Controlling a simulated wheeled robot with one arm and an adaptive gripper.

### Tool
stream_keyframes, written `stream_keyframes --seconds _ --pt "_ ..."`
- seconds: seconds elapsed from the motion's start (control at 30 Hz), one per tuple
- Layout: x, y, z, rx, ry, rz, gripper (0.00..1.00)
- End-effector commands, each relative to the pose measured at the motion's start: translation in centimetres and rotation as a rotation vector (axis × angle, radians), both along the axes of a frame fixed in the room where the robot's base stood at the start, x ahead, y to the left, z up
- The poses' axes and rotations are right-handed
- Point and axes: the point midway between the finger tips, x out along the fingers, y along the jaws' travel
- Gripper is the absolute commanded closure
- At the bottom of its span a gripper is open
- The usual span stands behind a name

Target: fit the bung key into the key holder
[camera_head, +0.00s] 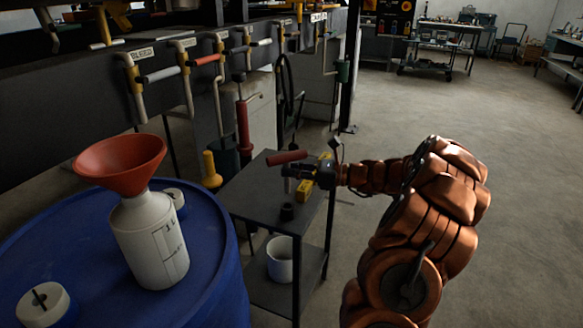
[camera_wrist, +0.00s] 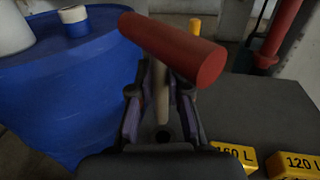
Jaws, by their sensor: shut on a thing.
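The bung key (camera_head: 287,157) has a thick red crossbar handle and a thin stem. My gripper (camera_head: 300,171) is shut on the stem, just below the handle, above the top of the dark cart. In the wrist view the red handle (camera_wrist: 175,45) lies across the top, and the pale stem runs down between my fingers (camera_wrist: 160,95). In the wrist view I cannot tell the holder apart for certain.
The dark cart (camera_head: 262,190) bears yellow blocks (camera_head: 305,190), marked 160 L (camera_wrist: 236,153) and 120 L (camera_wrist: 300,163). A white bucket (camera_head: 281,262) stands on its lower shelf. A blue drum (camera_head: 215,265) with a white jug (camera_head: 150,240) and red funnel (camera_head: 120,158) is at left. Floor at right is clear.

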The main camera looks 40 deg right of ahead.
Motion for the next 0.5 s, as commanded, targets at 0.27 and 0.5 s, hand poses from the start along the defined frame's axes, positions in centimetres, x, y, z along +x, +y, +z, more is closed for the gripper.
stream_keyframes --seconds 0.27,0.5 --pt "0.0 0.0 -1.8 0.002 0.002 0.0 1.0" --pt "0.0 0.0 -3.1 0.002 0.002 0.0 1.0"
